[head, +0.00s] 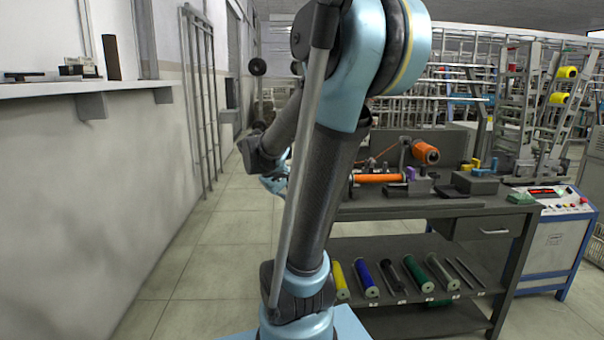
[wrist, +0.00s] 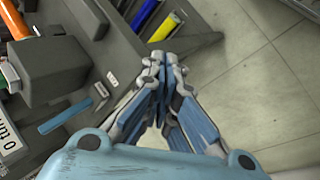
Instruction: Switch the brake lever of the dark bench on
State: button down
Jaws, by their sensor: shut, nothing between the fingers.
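The dark bench (head: 400,209) stands right of my arm in the head view, with winding parts on its top. I cannot tell for sure which part is its brake lever. A flat blue bar (wrist: 65,118) lies beside a dark block (wrist: 50,72) in the wrist view, near small white plates (wrist: 101,89); it may be the lever. My gripper (wrist: 153,58) is shut and empty, right of the bar and apart from it, out past the bench top's edge. In the head view my gripper is mostly hidden behind my arm.
Orange bobbins (head: 426,152) sit on the bench top. Coloured rolls, one blue (head: 366,279), lie on its lower shelf. A white control cabinet (head: 556,235) stands at right. A wall shelf (head: 90,88) is at left. The floor (head: 190,270) between wall and bench is clear.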

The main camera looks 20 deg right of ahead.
jog(key=w+d+r+h, duration=0.1)
jog(key=w+h, duration=0.4)
jog(key=w, duration=0.9)
jog(key=w+d+r+n+h, duration=0.1)
jog(key=w+h, duration=0.4)
jog(key=w, duration=0.9)
jog(key=shift+d+n+g+h, duration=0.3)
jog(key=shift+d+g, duration=0.1)
jog(key=shift+d, duration=0.25)
jog(key=shift+w+r, duration=0.1)
jog(key=d, duration=0.6)
jog(key=d+f, duration=0.1)
jog(key=d, duration=0.3)
jog(key=shift+s+a+r, duration=0.2)
jog(key=shift+s, duration=0.3)
jog(key=shift+s+a+r, duration=0.15)
jog(key=shift+s+r, duration=0.05)
jog(key=shift+s, duration=0.25)
jog(key=shift+s+a+r, duration=0.2)
jog(key=shift+s+r, duration=0.05)
jog(key=shift+s, duration=0.4)
